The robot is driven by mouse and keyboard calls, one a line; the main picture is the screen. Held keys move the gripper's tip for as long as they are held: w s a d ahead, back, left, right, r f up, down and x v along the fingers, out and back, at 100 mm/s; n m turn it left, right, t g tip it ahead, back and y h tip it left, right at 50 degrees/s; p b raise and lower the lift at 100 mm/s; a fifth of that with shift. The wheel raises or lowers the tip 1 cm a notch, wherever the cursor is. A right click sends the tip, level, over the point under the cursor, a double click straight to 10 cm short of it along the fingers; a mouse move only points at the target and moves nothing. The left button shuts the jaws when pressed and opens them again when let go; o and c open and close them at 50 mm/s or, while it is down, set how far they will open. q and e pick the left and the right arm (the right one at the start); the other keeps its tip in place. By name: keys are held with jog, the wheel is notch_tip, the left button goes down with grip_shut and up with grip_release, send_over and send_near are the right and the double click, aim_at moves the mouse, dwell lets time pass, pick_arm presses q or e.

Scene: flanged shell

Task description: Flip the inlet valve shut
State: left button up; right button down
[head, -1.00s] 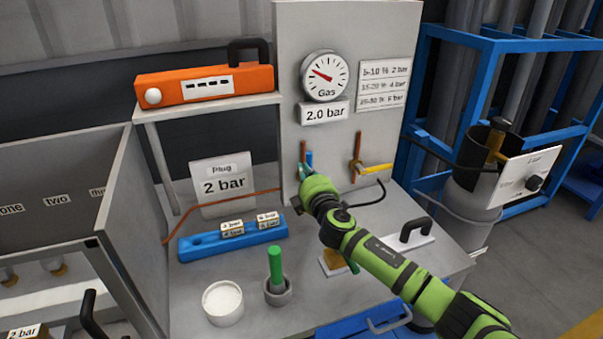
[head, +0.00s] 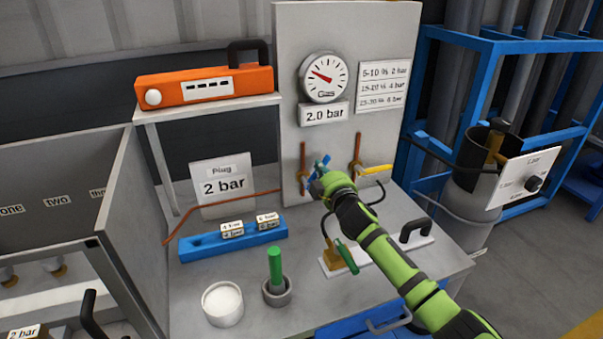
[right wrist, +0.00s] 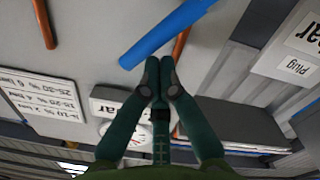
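Two valves sit on copper pipes on the upright grey panel; no label tells me which is the inlet. The left one has a blue lever (head: 325,160), tilted and partly hidden by my right gripper (head: 317,172). The right one has a yellow lever (head: 376,169), roughly level. In the right wrist view the blue lever (right wrist: 165,32) slants across just beyond my right gripper's fingertips (right wrist: 160,72). The two dark green fingers are together with nothing between them. They are beside the lever's end; I cannot tell whether they touch it. My left gripper is out of view.
A pressure gauge (head: 323,77) is above the valves. A blue block (head: 205,245), a white pot (head: 222,303), a grey cup with a green rod (head: 276,270) and a brass fitting with a green handle (head: 346,256) stand on the bench. An orange box (head: 205,86) is on a shelf.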

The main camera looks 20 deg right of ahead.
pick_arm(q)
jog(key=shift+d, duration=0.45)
pick_arm(e)
jog(key=d+f+m, duration=0.1)
jog(key=m, duration=0.1)
jog(key=d+f+m, duration=0.1)
jog(key=m, duration=0.2)
jog(key=d+f+m, duration=0.1)
jog(key=d+m, duration=0.1)
jog(key=m, duration=0.1)
jog(key=shift+w+f+y, duration=0.1)
jog(key=shift+f+y, duration=0.05)
jog(key=shift+y, duration=0.15)
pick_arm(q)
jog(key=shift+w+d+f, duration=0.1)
pick_arm(e)
jog(key=shift+w+d+f, duration=0.15)
jog(key=shift+f, duration=0.3)
